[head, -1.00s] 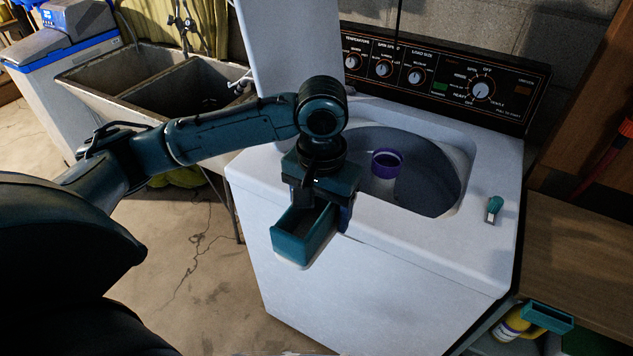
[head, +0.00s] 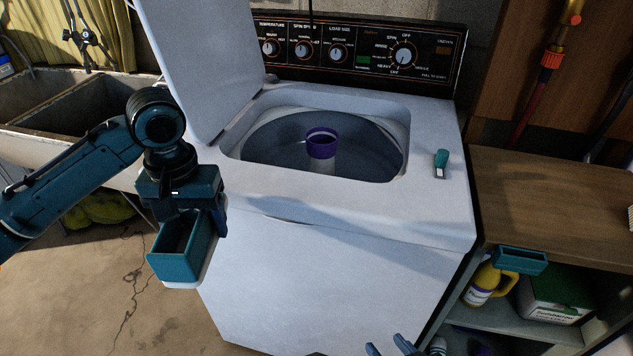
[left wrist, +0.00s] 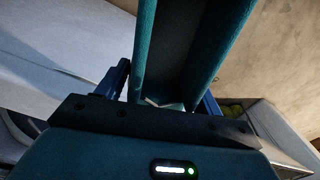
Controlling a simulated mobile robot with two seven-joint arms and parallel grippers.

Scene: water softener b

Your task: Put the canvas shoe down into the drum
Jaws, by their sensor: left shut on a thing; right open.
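The drum (head: 272,143) is inside the washer's open top, right of and behind the shoe. My right gripper (head: 388,348) is open at the bottom edge, low in front of the washer, only its fingertips showing.
The raised lid (head: 195,60) stands at the opening's left. A purple-topped agitator (head: 322,143) rises mid-drum. A small teal-and-silver item (head: 441,160) lies on the washer's right top. A wooden bench (head: 545,205) is at right, a concrete sink (head: 75,110) at left.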

